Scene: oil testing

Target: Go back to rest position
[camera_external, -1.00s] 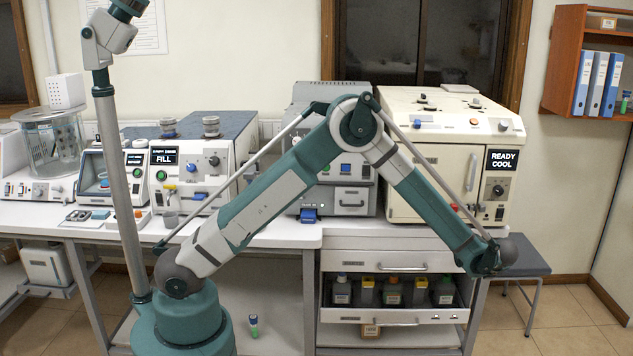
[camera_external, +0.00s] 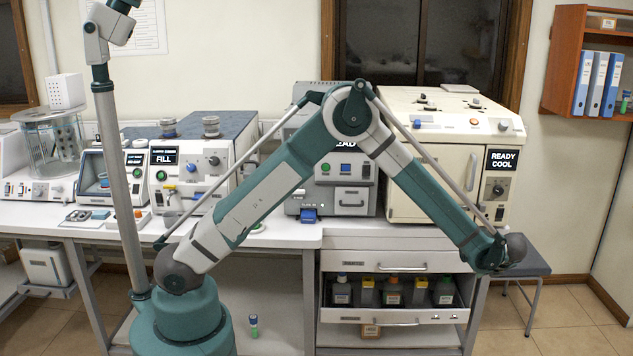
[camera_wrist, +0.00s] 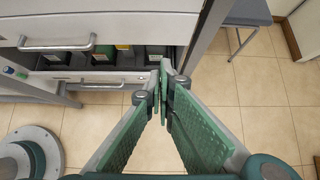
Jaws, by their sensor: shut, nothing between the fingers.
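My gripper (camera_wrist: 163,92) shows in the wrist view with its two green fingers meeting at the tips and nothing between them. It hangs over the tiled floor, near the front of the drawer unit. In the external view my arm rises from its base at the lower left, bends at a high elbow in the middle and slopes down to the right. The gripper itself is hidden there behind the arm's end.
The open drawer (camera_external: 390,318) holds several bottles and stands close to the arm's end. A grey stool (camera_external: 522,262) is at the right. Machines line the white bench, including the cream oven (camera_external: 432,165). The tiled floor (camera_wrist: 265,125) below the gripper is clear.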

